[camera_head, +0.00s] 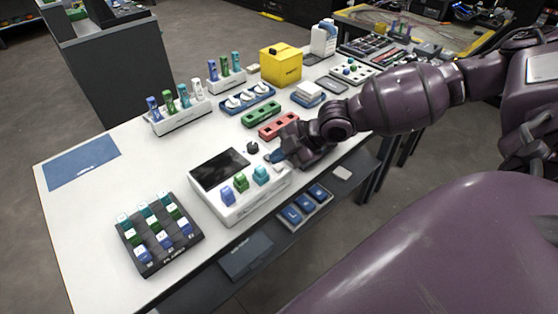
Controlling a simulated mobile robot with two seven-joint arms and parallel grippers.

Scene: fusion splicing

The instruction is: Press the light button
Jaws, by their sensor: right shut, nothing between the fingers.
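A white splicer box (235,207) with a dark screen (220,169) stands on the white table near its front edge. Blue, green and teal pieces stand along its front, and a black knob (252,147) sits at its back right. My right gripper (273,158) is shut and empty, its fingertips low at the right end of the box. A small blue part shows at the fingertips; I cannot tell whether they touch it. No light button can be clearly picked out; the fingers hide part of that end. My left gripper is not in view.
A black rack (160,257) of several coloured pieces stands at the front left. A red tray (279,125) and a green tray (262,113) lie behind my right gripper. A yellow box (281,66) stands farther back. The table's left part around a blue mat (82,163) is clear.

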